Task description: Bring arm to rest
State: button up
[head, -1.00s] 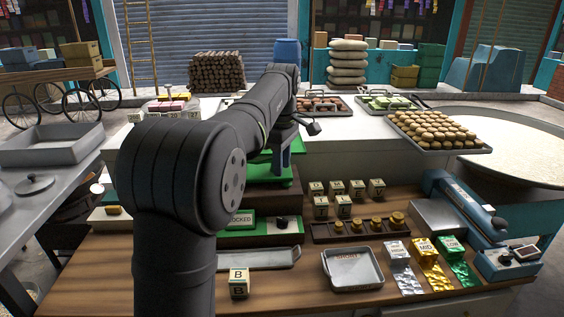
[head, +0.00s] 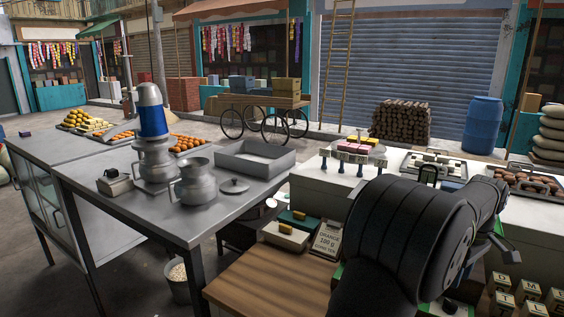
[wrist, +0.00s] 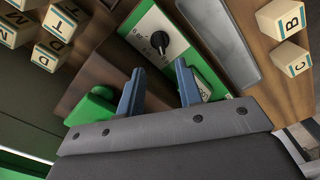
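My arm rises at the lower right of the head view and reaches away over the counter. Its end is hidden behind my own links and the edge of the picture there. My gripper (wrist: 160,66) shows in the wrist view with two blue fingers spread apart and nothing between them. Beyond the fingertips is a green unit with a white panel and a dark knob (wrist: 160,41). I cannot tell the exact gap between the fingers and that unit.
Lettered blocks lie at upper left (wrist: 66,24) and right (wrist: 280,19) in the wrist view, beside a metal tray (wrist: 212,35). The wooden counter (head: 270,283) has bare room.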

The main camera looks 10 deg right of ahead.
aim_at(451, 302)
notch_tip(451, 302, down, 8)
jog(key=shift+f, duration=0.1)
dwell(0.4)
